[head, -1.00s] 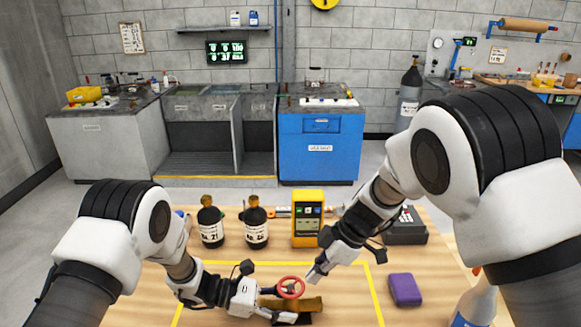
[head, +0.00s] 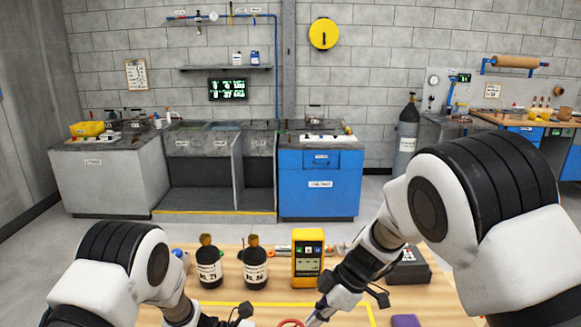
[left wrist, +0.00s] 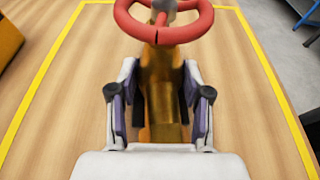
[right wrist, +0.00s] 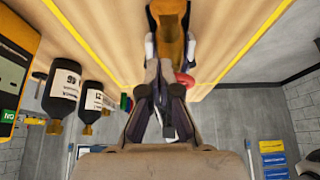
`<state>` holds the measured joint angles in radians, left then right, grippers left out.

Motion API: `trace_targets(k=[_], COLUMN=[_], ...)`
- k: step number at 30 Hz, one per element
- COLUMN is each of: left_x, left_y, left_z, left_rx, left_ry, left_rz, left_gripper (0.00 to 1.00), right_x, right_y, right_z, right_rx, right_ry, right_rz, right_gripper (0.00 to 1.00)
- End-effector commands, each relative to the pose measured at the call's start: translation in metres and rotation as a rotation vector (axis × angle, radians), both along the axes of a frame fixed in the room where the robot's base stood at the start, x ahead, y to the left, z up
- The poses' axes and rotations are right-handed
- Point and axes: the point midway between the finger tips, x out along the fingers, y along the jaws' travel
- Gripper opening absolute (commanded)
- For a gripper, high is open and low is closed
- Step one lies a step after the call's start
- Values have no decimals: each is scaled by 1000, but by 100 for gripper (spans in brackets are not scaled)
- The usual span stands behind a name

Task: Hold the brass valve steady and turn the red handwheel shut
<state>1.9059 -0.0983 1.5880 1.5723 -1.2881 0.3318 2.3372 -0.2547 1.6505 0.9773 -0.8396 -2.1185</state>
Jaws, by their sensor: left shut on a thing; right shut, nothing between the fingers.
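The brass valve (left wrist: 165,95) stands between the two fingers of my left gripper (left wrist: 162,98), which is shut on its body. The red handwheel (left wrist: 166,28) sits at the valve's top in the left wrist view. In the head view only a sliver of the handwheel (head: 291,323) shows at the bottom edge, and the valve body is out of frame. My right gripper (right wrist: 161,84) is shut and empty, right beside the handwheel (right wrist: 186,79). I cannot tell whether it touches the rim. The valve body (right wrist: 170,24) also shows beyond its fingertips.
Two dark labelled bottles (head: 208,265) and a yellow meter (head: 307,258) stand behind the work area. A dark box (head: 409,268) lies behind right, and a purple block (head: 405,321) is at the right. Yellow tape (left wrist: 45,85) outlines mostly bare wood around the valve.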

Motion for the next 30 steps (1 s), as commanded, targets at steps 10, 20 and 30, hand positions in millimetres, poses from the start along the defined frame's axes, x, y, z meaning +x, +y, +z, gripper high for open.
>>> trace_targets(k=[10, 20, 30], left_x=[0, 0, 0], left_y=[0, 0, 0], left_z=[0, 0, 0], left_rx=[0, 0, 0], left_ry=[0, 0, 0], left_rz=[1, 1, 1], left_gripper=[29, 29, 29], right_x=[-10, -20, -30], right_y=[-2, -2, 0], right_z=[0, 0, 0], right_rx=[0, 0, 0], right_ry=[1, 1, 1], right_rz=[0, 0, 0], right_gripper=[0, 0, 0])
